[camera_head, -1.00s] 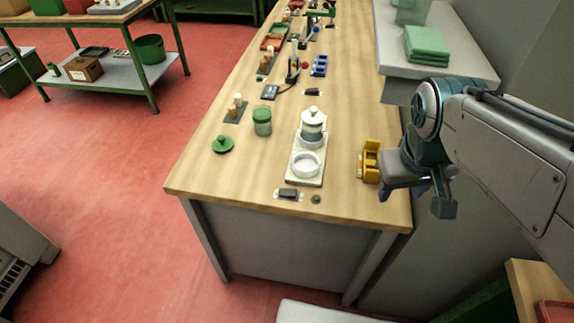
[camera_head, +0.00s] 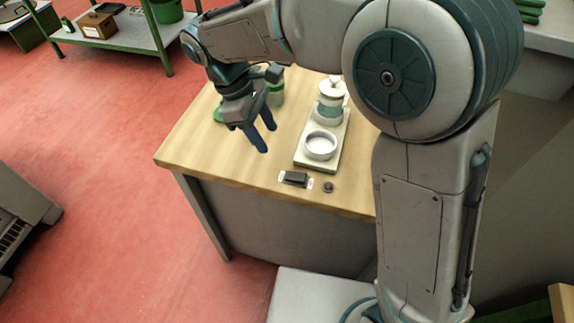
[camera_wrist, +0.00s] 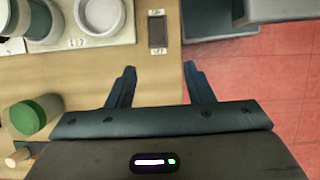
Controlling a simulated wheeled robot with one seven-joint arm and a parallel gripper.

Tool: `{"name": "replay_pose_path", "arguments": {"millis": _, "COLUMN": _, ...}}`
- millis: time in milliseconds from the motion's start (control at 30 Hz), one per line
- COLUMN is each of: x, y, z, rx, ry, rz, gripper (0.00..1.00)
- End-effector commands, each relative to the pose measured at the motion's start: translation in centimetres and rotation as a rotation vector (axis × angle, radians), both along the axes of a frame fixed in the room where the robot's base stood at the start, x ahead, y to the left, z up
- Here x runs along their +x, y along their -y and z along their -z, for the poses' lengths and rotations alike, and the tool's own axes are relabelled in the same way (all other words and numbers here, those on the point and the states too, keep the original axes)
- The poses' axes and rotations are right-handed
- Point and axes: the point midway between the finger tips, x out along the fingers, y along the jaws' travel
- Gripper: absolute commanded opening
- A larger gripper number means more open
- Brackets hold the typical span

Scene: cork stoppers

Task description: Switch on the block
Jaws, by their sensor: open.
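A dark rectangular block (camera_head: 296,179) lies on a pale labelled plate near the front edge of the wooden table (camera_head: 225,160). It also shows in the wrist view as a dark block (camera_wrist: 158,32), with small labels at both ends that are too small to read. My gripper (camera_head: 266,137) hangs over the table, left of the block, fingers pointing down, open and empty. In the wrist view, the block lies beyond the gap between the open fingertips (camera_wrist: 160,68), apart from them. I cannot tell whether the block is on or off.
A pale board (camera_head: 322,160) holds a white dish (camera_head: 320,146) and a lidded white-and-green jar (camera_head: 331,100). A small round dark piece (camera_head: 328,187) sits right of the block. A green-lidded jar (camera_wrist: 32,115) stands near my gripper.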

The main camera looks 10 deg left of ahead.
Motion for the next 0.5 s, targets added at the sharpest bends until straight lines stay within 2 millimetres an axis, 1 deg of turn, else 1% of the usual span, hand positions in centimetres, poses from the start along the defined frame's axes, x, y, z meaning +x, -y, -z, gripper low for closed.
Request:
{"name": "replay_pose_path", "arguments": {"millis": 133, "x": 0.4, "y": 1.7, "z": 2.0, "rx": -0.003, "ry": -0.001, "rz": 0.021, "gripper": 0.47}}
{"name": "replay_pose_path", "arguments": {"millis": 200, "x": 0.5, "y": 2.4, "z": 3.3, "rx": -0.004, "ry": -0.002, "rz": 0.025, "gripper": 0.47}}
{"name": "replay_pose_path", "arguments": {"millis": 500, "x": 0.1, "y": 4.6, "z": 9.1, "rx": -0.003, "ry": -0.002, "rz": 0.021, "gripper": 0.47}}
